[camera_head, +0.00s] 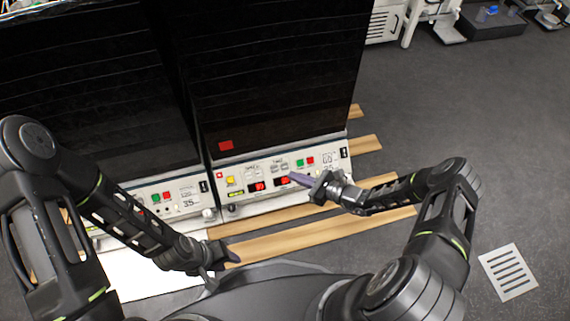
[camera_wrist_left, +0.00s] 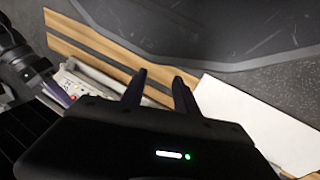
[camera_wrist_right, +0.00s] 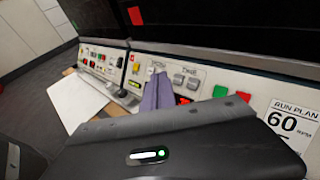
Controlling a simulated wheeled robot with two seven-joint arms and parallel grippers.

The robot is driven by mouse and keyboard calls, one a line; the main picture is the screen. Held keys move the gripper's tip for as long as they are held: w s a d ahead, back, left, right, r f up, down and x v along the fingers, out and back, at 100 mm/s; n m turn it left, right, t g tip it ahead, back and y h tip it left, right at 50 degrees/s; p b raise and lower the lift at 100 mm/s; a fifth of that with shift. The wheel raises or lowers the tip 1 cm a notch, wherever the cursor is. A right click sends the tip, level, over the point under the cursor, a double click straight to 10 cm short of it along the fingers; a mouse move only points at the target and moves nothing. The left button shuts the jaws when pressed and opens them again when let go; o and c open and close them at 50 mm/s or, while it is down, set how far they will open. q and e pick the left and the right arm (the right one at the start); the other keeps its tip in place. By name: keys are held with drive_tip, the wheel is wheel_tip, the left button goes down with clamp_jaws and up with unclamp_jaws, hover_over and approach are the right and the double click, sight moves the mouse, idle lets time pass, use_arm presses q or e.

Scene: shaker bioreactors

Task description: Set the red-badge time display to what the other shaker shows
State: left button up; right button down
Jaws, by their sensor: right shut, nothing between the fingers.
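The red-badge shaker (camera_head: 270,80) is the right one of two dark cabinets, with a red square badge (camera_head: 225,145) above its white control panel. The panel has two red-lit displays; the time display (camera_head: 282,181) is the right one, its digits too small to read. Grey time buttons (camera_wrist_right: 185,80) sit above it. My right gripper (camera_head: 292,177) is shut and empty, fingertips close to the panel by the time display; contact cannot be told. The other shaker (camera_head: 90,90) stands left; my left arm hides its displays in the head view. My left gripper (camera_head: 232,258) is open and empty, low in front.
Green and red buttons (camera_wrist_right: 231,94) and a run plan card (camera_wrist_right: 285,122) reading 60 are right of the time buttons. Wooden strips (camera_head: 300,235) and a white sheet (camera_head: 150,278) lie in front. A floor grate (camera_head: 508,272) is at right; the floor there is clear.

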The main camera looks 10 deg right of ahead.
sight(285, 166)
drive_tip(key=shift+w, duration=0.1)
drive_tip(key=w+f+b, duration=0.2)
drive_tip(key=b, duration=0.1)
drive_tip(key=w+f+b, duration=0.2)
drive_tip(key=b, duration=0.1)
drive_tip(key=w+f+b, duration=0.1)
drive_tip(key=w+b, duration=0.1)
drive_tip(key=b, duration=0.1)
drive_tip(key=shift+a+f, duration=0.25)
drive_tip(key=shift+f, duration=0.15)
drive_tip(key=shift+w, duration=0.25)
idle(1.7)
drive_tip(key=shift+w+f+b, duration=0.3)
drive_tip(key=shift+b, duration=0.4)
